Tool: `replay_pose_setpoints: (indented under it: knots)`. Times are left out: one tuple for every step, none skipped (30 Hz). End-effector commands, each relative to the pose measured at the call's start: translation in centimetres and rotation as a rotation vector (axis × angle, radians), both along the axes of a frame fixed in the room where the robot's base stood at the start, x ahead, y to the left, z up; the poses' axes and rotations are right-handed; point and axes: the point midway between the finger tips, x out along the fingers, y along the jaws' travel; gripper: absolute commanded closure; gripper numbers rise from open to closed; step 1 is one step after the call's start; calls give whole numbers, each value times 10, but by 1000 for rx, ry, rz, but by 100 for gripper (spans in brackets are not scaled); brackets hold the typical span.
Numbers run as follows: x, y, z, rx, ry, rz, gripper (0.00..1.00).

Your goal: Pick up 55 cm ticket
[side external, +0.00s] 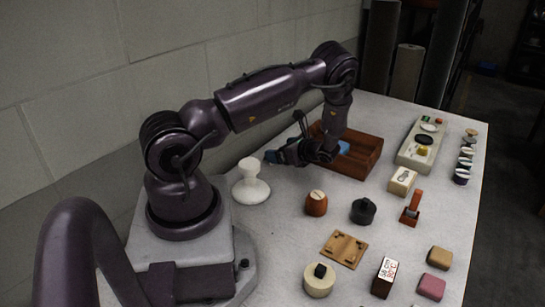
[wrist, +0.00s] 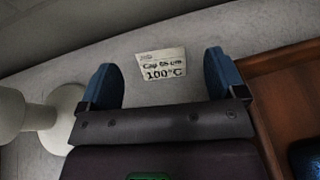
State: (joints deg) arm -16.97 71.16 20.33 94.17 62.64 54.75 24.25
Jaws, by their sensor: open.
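A small white ticket (wrist: 161,64) with handwritten black text lies on the pale table in the wrist view. Its lower line reads 100°C; the upper line looks like "Cap 55 cm", though blurred. My gripper (wrist: 159,62) is open, and the ticket shows between its two blue fingers with nothing held. In the side external view my gripper (side external: 272,155) is low over the table, between a white stand and a wooden tray. I cannot make out the ticket there.
The white stand (side external: 250,186) is close on one side, the wooden tray (side external: 368,160) with a blue item (side external: 343,147) on the other. A barrel-shaped wooden pot (side external: 316,203), a dark pot (side external: 363,211) and a block with writing (side external: 385,275) stand towards the front.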

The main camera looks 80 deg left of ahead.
Motion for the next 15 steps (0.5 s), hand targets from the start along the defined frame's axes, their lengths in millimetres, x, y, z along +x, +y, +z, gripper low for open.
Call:
replay_pose_setpoints:
  knots:
    - [-5, 5, -4, -1, 3, 3, 11]
    - [-8, 8, -7, -1, 3, 3, 11]
    - [-11, 13, -11, -1, 3, 4, 11]
    - [-14, 16, -13, -1, 3, 4, 11]
    - [-16, 19, -15, -1, 3, 4, 11]
    - [-19, 23, -17, 1, 2, 4, 11]
    - [-21, 26, -18, 0, 2, 3, 11]
    - [-22, 28, -19, -1, 1, 3, 11]
    - [-24, 30, -21, 0, 1, 2, 11]
    - [-25, 31, -21, 0, 1, 2, 11]
    - [-25, 32, -21, -1, 1, 1, 11]
    - [-26, 33, -22, -1, 1, 1, 11]
    - [-26, 33, -22, -1, 1, 1, 11]
    - [-26, 33, -22, -1, 1, 1, 11]
    - [-26, 33, -22, -1, 1, 1, 11]
